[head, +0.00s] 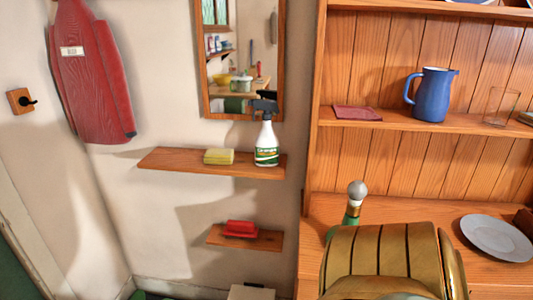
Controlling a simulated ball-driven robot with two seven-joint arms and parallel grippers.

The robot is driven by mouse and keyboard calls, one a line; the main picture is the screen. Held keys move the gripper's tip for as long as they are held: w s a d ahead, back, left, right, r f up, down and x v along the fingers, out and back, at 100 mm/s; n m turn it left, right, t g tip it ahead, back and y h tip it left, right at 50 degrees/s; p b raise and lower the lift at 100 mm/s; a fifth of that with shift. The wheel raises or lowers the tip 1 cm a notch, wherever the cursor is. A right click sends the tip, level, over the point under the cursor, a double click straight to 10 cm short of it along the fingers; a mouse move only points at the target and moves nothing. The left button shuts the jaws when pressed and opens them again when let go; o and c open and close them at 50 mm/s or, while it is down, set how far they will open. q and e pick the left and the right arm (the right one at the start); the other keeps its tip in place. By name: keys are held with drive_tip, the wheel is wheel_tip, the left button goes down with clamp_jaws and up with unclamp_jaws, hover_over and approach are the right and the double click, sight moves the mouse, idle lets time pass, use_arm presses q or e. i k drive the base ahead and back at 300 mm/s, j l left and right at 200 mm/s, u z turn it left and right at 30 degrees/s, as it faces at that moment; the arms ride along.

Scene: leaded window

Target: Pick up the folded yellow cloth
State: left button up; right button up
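The folded yellow cloth (218,157) lies on a narrow wooden wall shelf (180,161), left of a white spray bottle (267,145) with a green label and dark trigger head. A small gap separates cloth and bottle. The cloth's top and front side show, and nothing covers it. Neither of my grippers shows in the head view.
A mirror (203,70) hangs above the shelf. A lower shelf (267,240) holds a red item (241,228). Right, a wooden hutch (400,160) holds a blue jug (432,95), a glass (500,105) and a plate (495,238). A red garment (92,80) hangs left.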

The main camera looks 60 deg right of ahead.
sight(212, 155)
drive_tip(key=z, duration=1.7)
